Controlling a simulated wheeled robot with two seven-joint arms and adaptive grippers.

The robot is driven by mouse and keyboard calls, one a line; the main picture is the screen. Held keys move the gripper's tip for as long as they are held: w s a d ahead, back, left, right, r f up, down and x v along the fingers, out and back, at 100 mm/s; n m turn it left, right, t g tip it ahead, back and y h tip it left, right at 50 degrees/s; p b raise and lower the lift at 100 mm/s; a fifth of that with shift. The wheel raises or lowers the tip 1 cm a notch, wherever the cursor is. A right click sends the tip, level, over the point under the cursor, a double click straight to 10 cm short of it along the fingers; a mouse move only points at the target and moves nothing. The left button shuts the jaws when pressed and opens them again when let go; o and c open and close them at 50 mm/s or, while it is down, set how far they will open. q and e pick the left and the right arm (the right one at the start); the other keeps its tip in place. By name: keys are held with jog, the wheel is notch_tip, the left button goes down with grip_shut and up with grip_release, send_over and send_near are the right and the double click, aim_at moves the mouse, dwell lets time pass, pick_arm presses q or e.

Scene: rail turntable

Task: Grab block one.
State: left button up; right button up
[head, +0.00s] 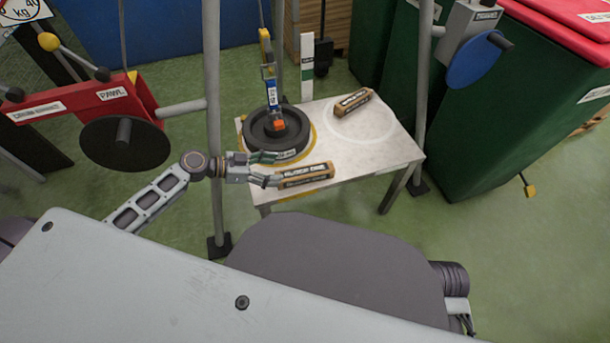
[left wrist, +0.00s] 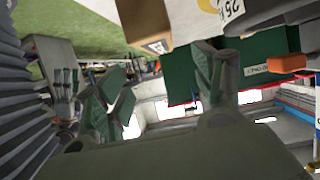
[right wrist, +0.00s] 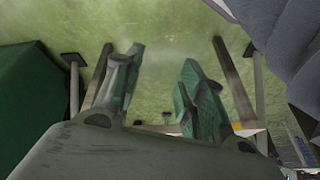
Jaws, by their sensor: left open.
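The near wooden block (head: 306,175), with a dark label that seems to read "BLOCK ONE", lies at the front edge of the small white table (head: 378,148). My left gripper (head: 273,169) is open at the block's left end, with one finger by the black weight and the other by the block. I cannot tell whether it touches. In the left wrist view, a tan block (left wrist: 143,22) shows at the top, beyond the open fingers (left wrist: 165,88). A similar block (head: 353,102) lies farther back; its label is too small to read. My right gripper (right wrist: 158,82) is open and empty, above the green floor.
A round black weight (head: 265,140) with an orange piece on top sits at the table's left, under a hanging hook (head: 268,62). Grey posts (head: 212,110) stand either side of the table. A red winch part (head: 85,105) is at left, green bins (head: 510,110) at right.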

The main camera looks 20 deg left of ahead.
aim_at(286, 175)
pick_arm(q)
jog(key=shift+b+x, duration=0.35)
jog(key=shift+x, duration=2.95)
pick_arm(e)
jog(key=f, duration=0.3)
jog(key=shift+a+y, duration=0.3)
jog(key=shift+a, duration=0.1)
jog(key=shift+r, duration=0.1)
pick_arm(q)
jog(key=shift+d+f, duration=0.1)
jog(key=shift+d, duration=0.05)
pick_arm(e)
jog(key=shift+w+r, duration=0.1)
jog(key=shift+w, duration=0.15)
